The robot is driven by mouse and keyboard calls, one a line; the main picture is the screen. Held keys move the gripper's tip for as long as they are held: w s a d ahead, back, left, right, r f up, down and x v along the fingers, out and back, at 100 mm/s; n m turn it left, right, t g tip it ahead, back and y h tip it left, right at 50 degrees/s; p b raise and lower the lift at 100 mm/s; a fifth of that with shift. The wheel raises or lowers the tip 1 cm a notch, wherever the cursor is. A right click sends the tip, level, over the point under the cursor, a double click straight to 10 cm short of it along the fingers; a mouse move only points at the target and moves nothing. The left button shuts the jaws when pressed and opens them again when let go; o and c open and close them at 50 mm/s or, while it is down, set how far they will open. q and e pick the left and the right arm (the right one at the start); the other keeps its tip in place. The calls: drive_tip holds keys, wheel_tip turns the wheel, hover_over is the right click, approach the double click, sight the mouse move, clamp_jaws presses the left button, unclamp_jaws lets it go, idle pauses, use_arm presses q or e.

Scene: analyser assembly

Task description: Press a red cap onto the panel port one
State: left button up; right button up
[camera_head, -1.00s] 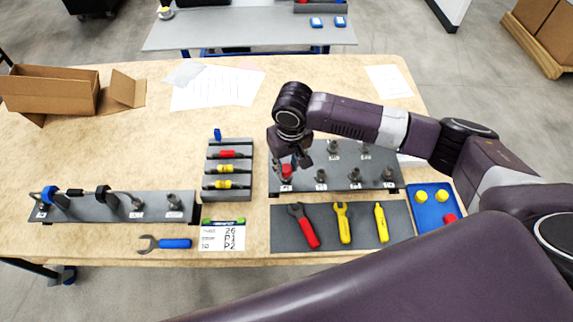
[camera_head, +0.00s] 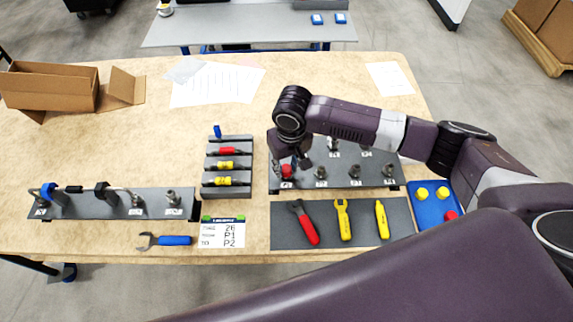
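A red cap (camera_head: 287,170) is at the front-left port of the dark panel (camera_head: 335,184), directly below my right gripper (camera_head: 292,162). The gripper points down at this corner, and its fingers partly hide the cap and port. I cannot tell whether the fingers still touch the cap or how far it sits on the port. Other metal ports (camera_head: 354,172) on the panel stand bare. A second red cap (camera_head: 451,215) lies in the blue tray (camera_head: 428,213) with two yellow caps (camera_head: 443,193). My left gripper is out of view.
A dark mat (camera_head: 279,235) with red and yellow tools lies in front of the panel. Left are a rack (camera_head: 240,145), a label card (camera_head: 222,235), a second panel (camera_head: 99,209) and a blue-handled wrench (camera_head: 175,240). My large arm link crosses the foreground.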

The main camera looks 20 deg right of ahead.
drive_tip(key=o, duration=0.4)
drive_tip(key=r, duration=0.4)
drive_tip(key=s+r, duration=0.1)
drive_tip(key=r, duration=0.7)
drive_tip(key=shift+s+d, duration=0.1)
drive_tip(key=shift+s, duration=0.15)
drive_tip(key=shift+f, duration=0.1)
